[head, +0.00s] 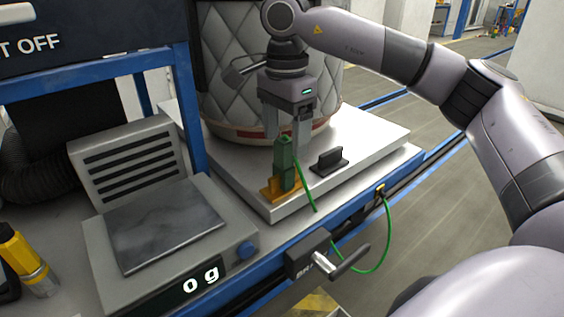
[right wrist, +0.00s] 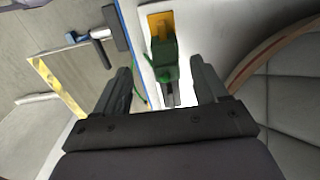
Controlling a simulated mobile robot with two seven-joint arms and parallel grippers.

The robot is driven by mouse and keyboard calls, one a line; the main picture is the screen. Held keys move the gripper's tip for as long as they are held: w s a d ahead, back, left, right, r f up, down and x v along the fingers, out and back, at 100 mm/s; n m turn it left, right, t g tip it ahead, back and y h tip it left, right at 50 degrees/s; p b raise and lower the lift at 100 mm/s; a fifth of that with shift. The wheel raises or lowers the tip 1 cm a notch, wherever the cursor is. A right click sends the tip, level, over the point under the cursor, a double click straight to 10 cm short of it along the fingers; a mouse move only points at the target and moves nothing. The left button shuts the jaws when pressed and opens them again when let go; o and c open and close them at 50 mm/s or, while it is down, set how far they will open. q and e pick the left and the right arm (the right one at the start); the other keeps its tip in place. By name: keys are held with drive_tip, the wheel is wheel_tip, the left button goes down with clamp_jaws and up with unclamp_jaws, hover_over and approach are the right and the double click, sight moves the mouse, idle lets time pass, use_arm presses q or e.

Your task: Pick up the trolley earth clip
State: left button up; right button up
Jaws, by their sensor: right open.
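The trolley earth clip is a green block (head: 286,165) standing upright on a small orange-yellow holder (head: 270,192) at the front of the pale platform. A green cable runs from it. My right gripper (head: 288,142) points down over the clip's top, open and empty, with one finger on each side in the picture. In the right wrist view the clip (right wrist: 166,62) shows between the two fingers (right wrist: 160,75), apart from both, with the holder (right wrist: 158,22) beyond it. Whether the tips overlap its height is hard to tell. My left gripper is not in view.
A large quilted drum (head: 235,70) stands on the platform (head: 375,135) close behind my gripper. A black block (head: 328,160) sits right of the clip. The blue-edged trolley has a black handle (head: 345,262) in front. A scale (head: 165,225) stands at left, near a blue post (head: 188,110).

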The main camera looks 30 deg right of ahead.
sight(284, 161)
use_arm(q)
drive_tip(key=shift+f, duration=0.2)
use_arm(e)
drive_tip(key=f, duration=0.6)
drive_tip(key=shift+w+d+f, duration=0.15)
drive_tip(key=shift+w+f, duration=0.15)
drive_tip(key=shift+w, duration=0.05)
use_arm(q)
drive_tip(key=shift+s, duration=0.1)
use_arm(e)
drive_tip(key=c, duration=1.2)
drive_tip(key=shift+r, duration=0.1)
